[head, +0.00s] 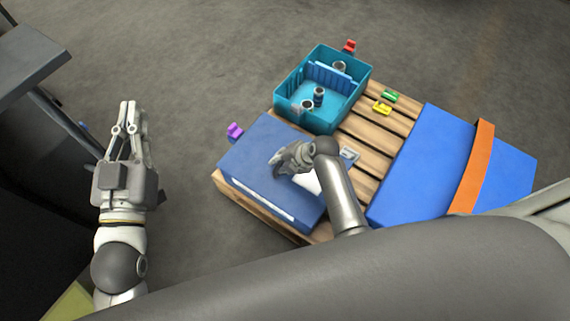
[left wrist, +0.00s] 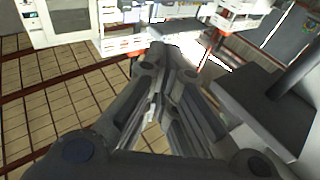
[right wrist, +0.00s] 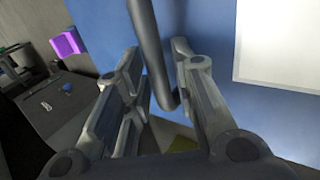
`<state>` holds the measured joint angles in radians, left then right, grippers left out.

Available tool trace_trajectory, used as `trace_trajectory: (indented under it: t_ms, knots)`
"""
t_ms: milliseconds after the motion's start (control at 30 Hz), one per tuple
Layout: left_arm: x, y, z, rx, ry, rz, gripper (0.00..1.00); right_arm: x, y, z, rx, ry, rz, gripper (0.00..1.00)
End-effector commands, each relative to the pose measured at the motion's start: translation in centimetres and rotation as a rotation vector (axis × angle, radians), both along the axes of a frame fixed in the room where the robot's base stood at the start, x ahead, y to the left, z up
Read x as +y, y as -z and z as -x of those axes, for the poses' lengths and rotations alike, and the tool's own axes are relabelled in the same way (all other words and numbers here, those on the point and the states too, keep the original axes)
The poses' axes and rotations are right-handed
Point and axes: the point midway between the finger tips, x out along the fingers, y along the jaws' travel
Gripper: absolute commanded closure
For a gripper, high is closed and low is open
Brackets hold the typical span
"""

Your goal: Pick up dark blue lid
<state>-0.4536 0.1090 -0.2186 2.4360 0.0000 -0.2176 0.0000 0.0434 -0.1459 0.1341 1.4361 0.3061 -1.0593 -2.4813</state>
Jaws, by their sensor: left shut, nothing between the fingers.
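The dark blue lid (head: 254,152) lies flat on the front left of a wooden pallet, with a white label on it. In the right wrist view its blue face (right wrist: 215,85) fills the background. My right gripper (head: 279,160) is over the lid. In the right wrist view a grey bar (right wrist: 152,50) runs between the fingers of my right gripper (right wrist: 157,60). The fingers stand apart on either side of it; whether they press on it I cannot tell. My left gripper (head: 128,105) is shut and empty, left of the pallet; its fingers also show in the left wrist view (left wrist: 165,75).
A teal crate (head: 294,108) with grey metal parts stands behind the lid. A blue panel (head: 410,165) with an orange strap (head: 479,160) lies on the right. Purple (head: 234,130), red, yellow and green clips are nearby. The floor left of the pallet is clear.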

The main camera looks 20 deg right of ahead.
Motion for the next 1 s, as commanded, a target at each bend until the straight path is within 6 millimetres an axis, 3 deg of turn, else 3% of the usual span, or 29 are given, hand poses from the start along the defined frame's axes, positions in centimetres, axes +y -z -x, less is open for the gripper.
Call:
trace_trajectory:
  t_ms: [200, 400, 600, 1000]
  knots:
    - [-0.14, -1.29, 0.24, -0.070, 0.004, 0.019, 1.00, 0.17, 0.53, -0.23, 0.001, 0.000, 0.001, 0.75]
    - [-0.13, -1.35, 0.25, -0.072, 0.004, 0.019, 1.00, 0.18, 0.50, -0.23, 0.001, 0.000, 0.001, 0.75]
    - [-0.13, -1.33, 0.24, -0.071, 0.004, 0.019, 1.00, 0.18, 0.50, -0.22, 0.001, 0.000, 0.001, 1.00]
    - [-0.10, -1.31, 0.23, -0.070, 0.003, 0.019, 1.00, 0.18, 0.39, -0.28, -0.001, 0.001, 0.000, 1.00]
